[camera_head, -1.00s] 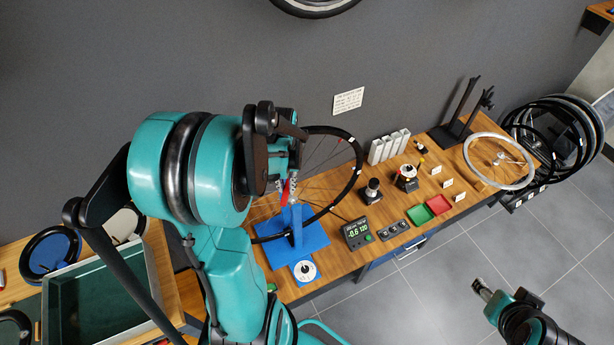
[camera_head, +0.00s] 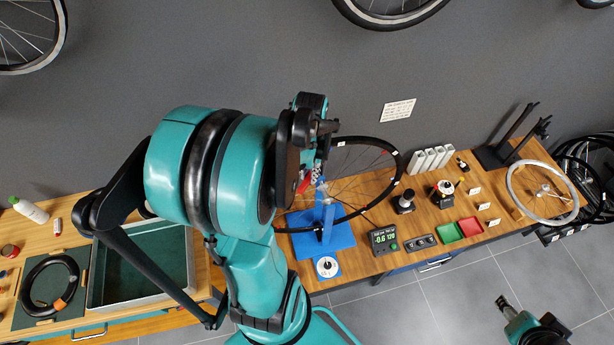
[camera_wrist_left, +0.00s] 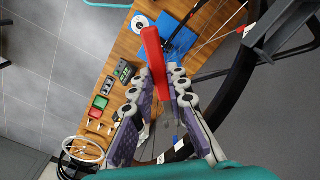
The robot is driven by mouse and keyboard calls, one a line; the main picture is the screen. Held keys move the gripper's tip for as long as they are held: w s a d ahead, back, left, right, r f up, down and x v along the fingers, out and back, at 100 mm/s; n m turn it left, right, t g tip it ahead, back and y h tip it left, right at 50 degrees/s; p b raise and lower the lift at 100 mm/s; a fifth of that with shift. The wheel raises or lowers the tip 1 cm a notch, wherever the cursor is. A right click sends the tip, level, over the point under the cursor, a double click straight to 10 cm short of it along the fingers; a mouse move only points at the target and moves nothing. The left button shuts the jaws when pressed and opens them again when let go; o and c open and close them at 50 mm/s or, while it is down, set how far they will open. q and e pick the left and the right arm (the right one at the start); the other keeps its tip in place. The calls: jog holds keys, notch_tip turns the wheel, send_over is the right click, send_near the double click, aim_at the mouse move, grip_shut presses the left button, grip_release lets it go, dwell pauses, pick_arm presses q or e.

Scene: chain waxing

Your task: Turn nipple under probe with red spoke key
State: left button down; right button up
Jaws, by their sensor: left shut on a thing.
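A black-rimmed spoked wheel (camera_head: 399,165) stands in a blue truing stand (camera_head: 328,222) on the wooden bench. The red spoke key (camera_head: 305,182) is at my left gripper (camera_head: 314,172), beside the wheel's left part. In the left wrist view the red key (camera_wrist_left: 153,55) stands between the fingers of my left gripper (camera_wrist_left: 161,80), which is shut on it. The rim (camera_wrist_left: 236,85) and spokes are to the right of the key there, and the key looks clear of them. The probe and the nipple under it cannot be made out. My right gripper (camera_head: 506,304) hangs over the floor, its jaws too small to judge.
A gauge with a green readout (camera_head: 383,240) stands right of the stand, with a button box (camera_head: 421,242) and green (camera_head: 446,231) and red (camera_head: 470,227) trays beyond. A deep tray (camera_head: 98,300) is at left.

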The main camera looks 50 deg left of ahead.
pick_arm(q)
jog(key=shift+w+a, duration=0.2)
jog(key=shift+w, duration=0.5)
jog(key=shift+w+a, duration=0.2)
jog(key=shift+w, duration=0.45)
jog(key=shift+w+a, duration=0.25)
jog(key=shift+w, duration=0.55)
jog(key=w+d+n+b, duration=0.2)
jog(key=w+d+n, duration=0.9)
jog(key=n, duration=0.8)
jog(key=shift+w+d, duration=0.15)
jog(key=shift+w, duration=1.3)
